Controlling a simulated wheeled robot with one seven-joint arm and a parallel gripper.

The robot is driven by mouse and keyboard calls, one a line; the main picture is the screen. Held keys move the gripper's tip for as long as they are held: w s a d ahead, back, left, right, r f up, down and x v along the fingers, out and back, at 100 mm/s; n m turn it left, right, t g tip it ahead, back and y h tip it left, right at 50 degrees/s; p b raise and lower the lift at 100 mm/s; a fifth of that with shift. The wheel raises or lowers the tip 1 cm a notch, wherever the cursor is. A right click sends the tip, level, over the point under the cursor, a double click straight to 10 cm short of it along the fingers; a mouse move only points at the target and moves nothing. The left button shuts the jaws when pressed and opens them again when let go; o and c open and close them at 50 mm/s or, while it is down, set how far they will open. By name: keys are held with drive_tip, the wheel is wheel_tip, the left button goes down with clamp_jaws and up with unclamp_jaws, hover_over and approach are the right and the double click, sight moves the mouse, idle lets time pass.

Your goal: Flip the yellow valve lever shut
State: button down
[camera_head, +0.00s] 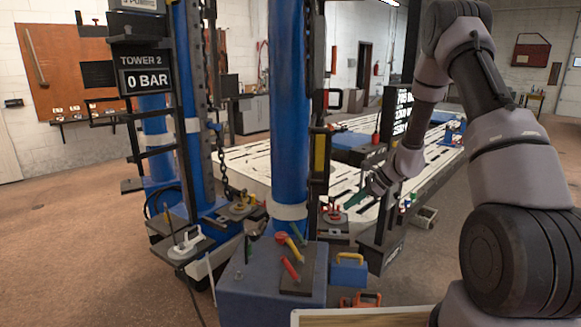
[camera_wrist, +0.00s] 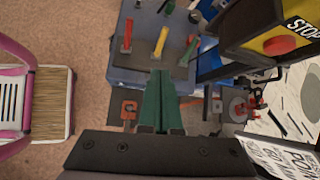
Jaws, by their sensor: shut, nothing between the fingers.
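The yellow valve lever (camera_head: 296,249) sits on the dark panel on top of the blue base box, between a red lever (camera_head: 290,268) and a green lever (camera_head: 298,236). In the wrist view the yellow lever (camera_wrist: 160,42) lies just beyond my fingertips, with the red lever (camera_wrist: 127,36) on its left and the green lever (camera_wrist: 187,50) on its right. My gripper (camera_head: 357,199) has green fingers and is to the right of the panel in the head view. In the wrist view its fingers (camera_wrist: 160,76) are together and empty, apart from the lever as far as I can tell.
The blue column (camera_head: 289,100) rises behind the panel. A blue block with a yellow handle (camera_head: 349,274) and an orange clamp (camera_head: 361,300) are right of the box. A box with a red stop button (camera_wrist: 279,45) is at right in the wrist view. Open floor lies left.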

drive_tip(key=s+r+n+h, duration=0.1)
drive_tip(key=s+r+n, duration=0.4)
drive_tip(key=r, duration=0.8)
drive_tip(key=s+r+n+h, duration=0.1)
drive_tip(key=s+r+n, duration=0.2)
drive_tip(key=s+r, duration=0.65)
drive_tip(key=s+d+r+n+t+h, duration=0.2)
drive_tip(key=s+r+n, duration=0.1)
drive_tip(key=s+r, duration=0.4)
drive_tip(key=s+d+r+n+t+h, duration=0.2)
drive_tip(key=s+r, duration=0.4)
drive_tip(key=s, duration=0.4)
drive_tip(key=shift+d+r+n, duration=0.3)
drive_tip(key=shift+r+n, duration=0.05)
drive_tip(key=shift+n, duration=0.25)
